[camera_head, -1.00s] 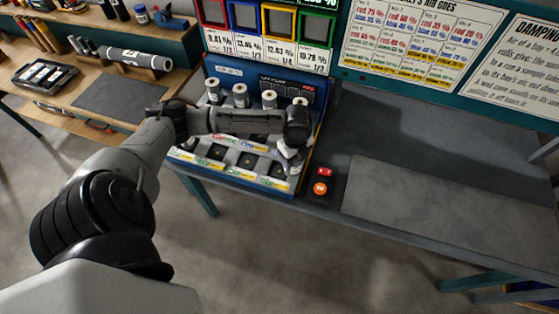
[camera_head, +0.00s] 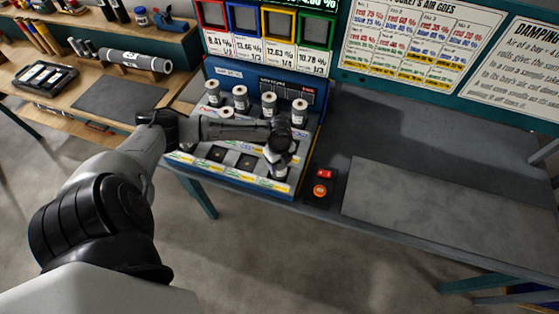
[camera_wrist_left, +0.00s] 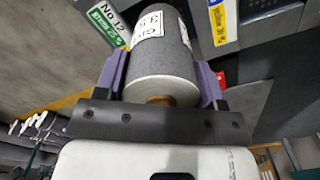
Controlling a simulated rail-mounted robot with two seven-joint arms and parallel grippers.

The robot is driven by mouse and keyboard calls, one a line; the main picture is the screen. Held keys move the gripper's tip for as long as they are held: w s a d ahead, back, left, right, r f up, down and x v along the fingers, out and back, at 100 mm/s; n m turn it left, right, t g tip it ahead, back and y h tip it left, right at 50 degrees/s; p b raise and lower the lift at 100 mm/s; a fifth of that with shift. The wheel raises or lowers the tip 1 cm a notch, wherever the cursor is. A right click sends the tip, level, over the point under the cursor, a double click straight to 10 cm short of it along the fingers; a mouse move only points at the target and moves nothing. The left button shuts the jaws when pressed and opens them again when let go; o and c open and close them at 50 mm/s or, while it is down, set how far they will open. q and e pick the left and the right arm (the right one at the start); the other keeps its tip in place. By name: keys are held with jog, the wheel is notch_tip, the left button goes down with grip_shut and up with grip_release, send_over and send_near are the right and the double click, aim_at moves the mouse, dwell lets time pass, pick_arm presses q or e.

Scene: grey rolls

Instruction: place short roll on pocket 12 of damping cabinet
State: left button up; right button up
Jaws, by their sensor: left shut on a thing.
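My left gripper (camera_head: 277,158) is over the front right part of the damping cabinet (camera_head: 230,178), a blue-sided unit with pocket rows. It is shut on a grey short roll with a white printed label (camera_wrist_left: 163,55), seen close up between the purple fingers (camera_wrist_left: 163,82) in the left wrist view. A green and white "No 12" tag (camera_wrist_left: 108,22) shows beside the roll's far end there. Pocket 12 itself is hidden behind the roll and gripper, so I cannot tell whether the roll touches it. My right gripper is not in view.
Several upright rolls (camera_head: 240,98) stand in the cabinet's back row. A box with red and orange buttons (camera_head: 320,188) sits right of the cabinet. A grey mat (camera_head: 450,215) lies on the clear bench to the right. A side bench (camera_head: 115,92) is at left.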

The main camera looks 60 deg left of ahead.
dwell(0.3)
pick_arm(q)
jog(key=o, duration=1)
